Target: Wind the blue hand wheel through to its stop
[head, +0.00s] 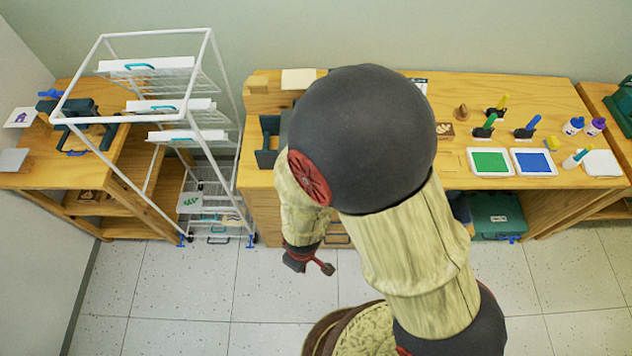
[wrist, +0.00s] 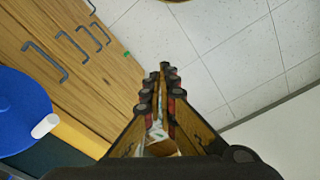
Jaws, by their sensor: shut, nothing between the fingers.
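The blue hand wheel (wrist: 18,105) shows in the wrist view as a large round blue disc, cut off by the left edge. A white rounded peg (wrist: 45,126) stands at its right side. I cannot pick out the wheel in the head view, where my arm covers the middle. My gripper (wrist: 163,70) is shut and empty, its fingertips together. It is apart from the wheel, to the right of it in the wrist view. In the head view my gripper (head: 309,263) hangs low over the floor in front of the wooden bench.
Wooden drawers with dark handles (wrist: 88,40) lie left of my fingers. The head view shows a white drying rack (head: 208,95), a wooden bench (head: 560,100) with paint trays and bottles, and a green box (head: 497,213) under it. The tiled floor (head: 275,300) is clear.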

